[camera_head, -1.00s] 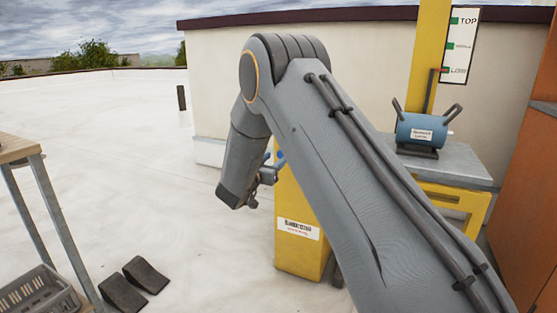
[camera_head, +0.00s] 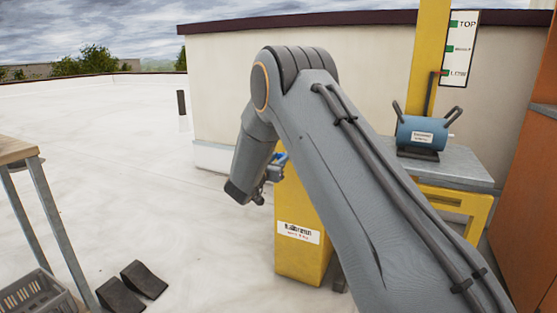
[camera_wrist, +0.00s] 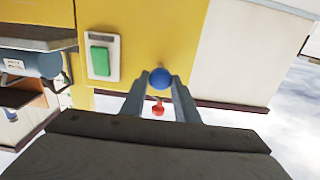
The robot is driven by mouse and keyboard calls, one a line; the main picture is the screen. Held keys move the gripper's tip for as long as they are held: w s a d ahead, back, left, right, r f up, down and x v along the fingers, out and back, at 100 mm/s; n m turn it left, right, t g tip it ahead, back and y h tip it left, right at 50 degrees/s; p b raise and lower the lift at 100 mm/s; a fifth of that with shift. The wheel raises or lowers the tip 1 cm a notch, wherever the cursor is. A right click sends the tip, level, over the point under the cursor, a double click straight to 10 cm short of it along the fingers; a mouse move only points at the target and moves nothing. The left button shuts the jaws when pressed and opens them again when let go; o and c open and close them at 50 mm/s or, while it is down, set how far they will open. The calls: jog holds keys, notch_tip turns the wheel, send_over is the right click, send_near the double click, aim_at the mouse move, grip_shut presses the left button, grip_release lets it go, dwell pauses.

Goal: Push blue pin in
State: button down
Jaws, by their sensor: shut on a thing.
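The blue pin (camera_wrist: 160,78) shows in the wrist view as a round blue knob between my fingertips, in front of the yellow post. My gripper (camera_wrist: 159,88) is shut on it, one finger on each side. In the head view my gripper (camera_head: 270,174) is beside the yellow post (camera_head: 302,258), and a bit of blue (camera_head: 280,158) shows at its tip. My arm hides much of the post there. The pin's shaft and its hole are hidden, so I cannot tell how deep the pin sits.
A green switch on a white plate (camera_wrist: 100,58) is near the pin. A blue motor (camera_head: 422,133) rests on a grey platform (camera_head: 455,165) beside a TOP-to-LOW scale (camera_head: 460,47). A bench (camera_head: 18,150), crate (camera_head: 38,300) and black wedges (camera_head: 143,280) stand left. Open roof lies beyond.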

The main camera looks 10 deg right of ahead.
aim_at(280, 157)
jog(key=x, duration=0.3)
jog(key=shift+w+d, duration=0.2)
jog(key=shift+w, duration=0.05)
jog(key=shift+w+r, duration=0.15)
jog(key=c, duration=1.4)
grip_release()
jog(key=shift+d, duration=0.2)
jog(key=shift+a, duration=0.15)
jog(key=shift+a, duration=0.15)
jog(key=p+v, duration=0.1)
jog(key=v, duration=0.6)
jog(key=shift+s+a+p, duration=0.1)
jog(key=shift+s+p, duration=0.2)
jog(key=shift+p, duration=0.1)
